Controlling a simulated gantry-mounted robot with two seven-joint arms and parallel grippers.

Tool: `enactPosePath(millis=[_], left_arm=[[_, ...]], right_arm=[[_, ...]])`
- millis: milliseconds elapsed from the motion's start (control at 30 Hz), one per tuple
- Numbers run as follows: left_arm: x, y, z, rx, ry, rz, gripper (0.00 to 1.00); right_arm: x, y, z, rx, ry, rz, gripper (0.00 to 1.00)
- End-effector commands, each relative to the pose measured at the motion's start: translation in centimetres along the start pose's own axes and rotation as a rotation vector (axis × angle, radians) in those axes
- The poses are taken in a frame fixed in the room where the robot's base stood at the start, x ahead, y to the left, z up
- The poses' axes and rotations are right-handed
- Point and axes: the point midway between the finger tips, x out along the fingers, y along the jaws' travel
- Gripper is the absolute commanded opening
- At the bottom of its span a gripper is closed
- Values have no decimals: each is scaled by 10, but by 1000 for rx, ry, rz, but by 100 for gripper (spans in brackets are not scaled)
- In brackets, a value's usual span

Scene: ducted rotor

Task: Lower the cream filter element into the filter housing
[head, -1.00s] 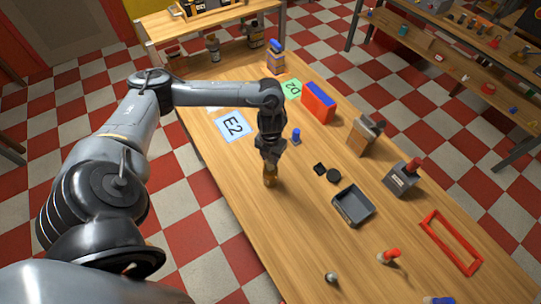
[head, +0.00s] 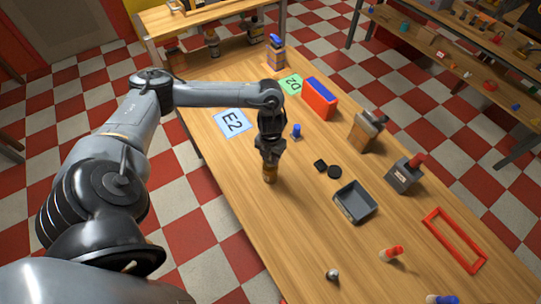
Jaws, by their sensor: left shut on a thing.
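My left gripper (head: 269,158) points straight down over the table. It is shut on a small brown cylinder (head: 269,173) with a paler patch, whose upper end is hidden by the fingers. I cannot tell whether this cylinder is the cream filter element, or whether its lower end touches the table. No cream part shows clearly elsewhere. I cannot identify the filter housing for certain. An open grey tray (head: 341,208) lies to the right of the gripper. My right gripper is out of view.
On the wooden table (head: 235,180), a blue-topped piece (head: 296,132) and black pieces (head: 334,172) are near the gripper. Further right are a grey block with a red handle (head: 402,177) and a red frame (head: 455,239). The blue E2 card (head: 230,122) lies left. The table's near-left part is clear.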

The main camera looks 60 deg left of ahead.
Motion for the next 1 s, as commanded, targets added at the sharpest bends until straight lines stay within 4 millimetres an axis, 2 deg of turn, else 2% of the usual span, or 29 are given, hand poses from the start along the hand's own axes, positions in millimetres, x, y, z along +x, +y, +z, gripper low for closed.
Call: enactPosePath(millis=[533, 567, 733, 1000], left_arm=[[7, 0, 0, -1, -1, 0, 13], [7, 0, 0, 0, 0, 0, 35], [7, 0, 0, -1, 0, 0, 61], [7, 0, 0, 0, 0, 0, 64]], right_arm=[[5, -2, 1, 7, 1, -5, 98], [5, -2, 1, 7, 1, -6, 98], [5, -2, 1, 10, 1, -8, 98], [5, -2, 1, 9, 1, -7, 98]])
